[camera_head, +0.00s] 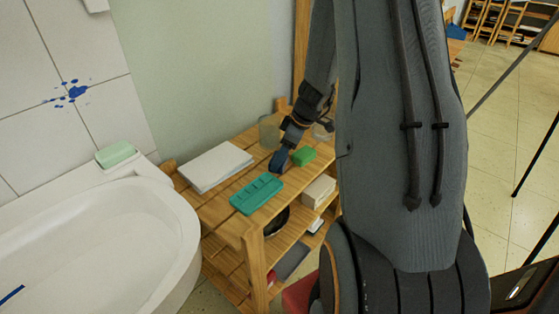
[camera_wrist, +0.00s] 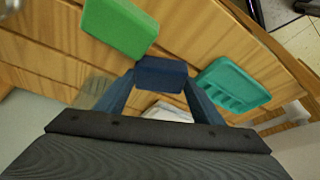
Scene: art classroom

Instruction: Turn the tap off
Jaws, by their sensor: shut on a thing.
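No tap that I can make out shows in either view. The white sink (camera_head: 180,235) fills the lower left of the head view. My gripper (camera_wrist: 160,88) is shut on a small dark blue block (camera_wrist: 160,73), held between its blue fingertips. In the head view my gripper (camera_head: 281,156) is over the wooden shelf unit (camera_head: 253,227), near its green block, well to the right of the sink. Whether the held block touches the shelf top I cannot tell.
The shelf top holds a green block (camera_head: 304,156), a teal palette (camera_head: 257,192), white paper (camera_head: 215,166) and a glass jar (camera_head: 270,131). A pale green soap bar (camera_head: 115,154) lies on the sink's ledge. Blue paint (camera_head: 76,91) spots the wall tiles. Tiled floor lies right.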

